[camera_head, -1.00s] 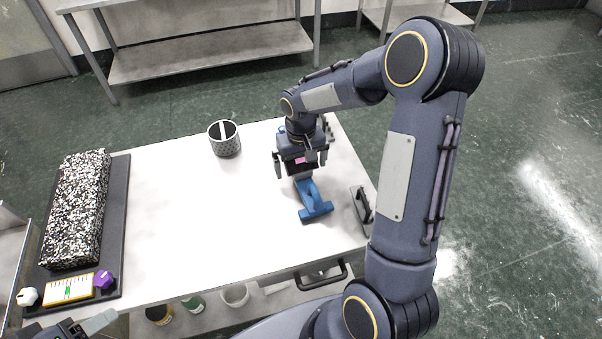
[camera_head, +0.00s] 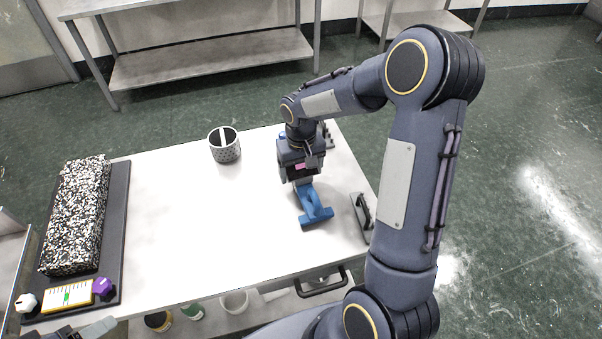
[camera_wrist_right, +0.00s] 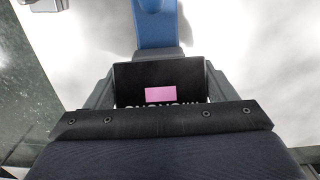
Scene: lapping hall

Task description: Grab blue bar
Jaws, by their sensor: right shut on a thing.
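The blue bar (camera_head: 318,215) is a blue T-shaped piece on the white table, its crosspiece toward me. My right gripper (camera_head: 303,183) points down at the bar's far end and is shut on it; the fingertips are mostly hidden by the gripper body. In the right wrist view, the blue bar (camera_wrist_right: 155,25) runs from the top edge down to the gripper, whose palm carries a pink label. Only a small part of my left gripper (camera_head: 85,331) shows at the bottom left edge, so its jaws cannot be judged.
A grey plate with a black handle (camera_head: 362,213) lies right of the bar. A perforated cup (camera_head: 225,150) stands at the back. A speckled block (camera_head: 75,215), a yellow level (camera_head: 68,296) and a purple knob (camera_head: 102,287) are at the left. The table's middle (camera_head: 200,220) is clear.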

